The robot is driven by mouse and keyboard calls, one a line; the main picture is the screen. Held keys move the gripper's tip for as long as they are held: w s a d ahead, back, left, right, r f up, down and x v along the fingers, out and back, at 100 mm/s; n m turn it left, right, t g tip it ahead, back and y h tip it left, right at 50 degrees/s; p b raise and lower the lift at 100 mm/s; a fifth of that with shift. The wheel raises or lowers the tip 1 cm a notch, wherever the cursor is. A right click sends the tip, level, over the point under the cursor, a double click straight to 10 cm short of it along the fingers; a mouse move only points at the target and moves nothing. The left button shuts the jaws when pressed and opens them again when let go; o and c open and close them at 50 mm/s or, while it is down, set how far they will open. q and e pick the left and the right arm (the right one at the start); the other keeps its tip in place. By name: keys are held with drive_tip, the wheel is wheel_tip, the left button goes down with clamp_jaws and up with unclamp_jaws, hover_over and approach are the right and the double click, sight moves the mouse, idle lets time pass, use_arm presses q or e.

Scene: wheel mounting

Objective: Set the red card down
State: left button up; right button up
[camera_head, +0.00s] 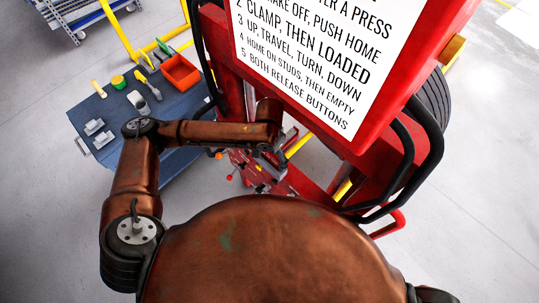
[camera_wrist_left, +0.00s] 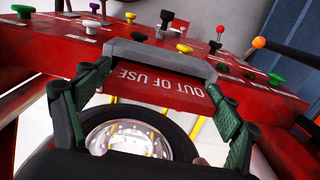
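The red card (camera_wrist_left: 160,87) reads "OUT OF USE" and has a grey bar (camera_wrist_left: 160,56) along its top edge. My left gripper (camera_wrist_left: 162,78) has its green-padded fingers at the two ends of this bar, with the card between them. The fingers look closed on its sides. In the head view my left gripper (camera_head: 268,157) is small and partly hidden at the red machine's lower deck, and I cannot pick out the card there. My right gripper is not in view.
Several coloured knobs (camera_wrist_left: 183,48) stand on the red panel (camera_wrist_left: 270,95) around the card. A wheel (camera_wrist_left: 130,135) shows below. A big instruction board (camera_head: 315,55) stands close ahead. A blue table (camera_head: 95,115) at left holds tools and an orange bin (camera_head: 180,72).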

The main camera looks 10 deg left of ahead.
use_arm(q)
drive_tip(key=shift+o, duration=1.1)
drive_tip(key=shift+r, duration=0.2)
wheel_tip(320, 180, up, 12)
drive_tip(key=shift+r+b, duration=0.1)
drive_tip(key=shift+b, duration=0.85)
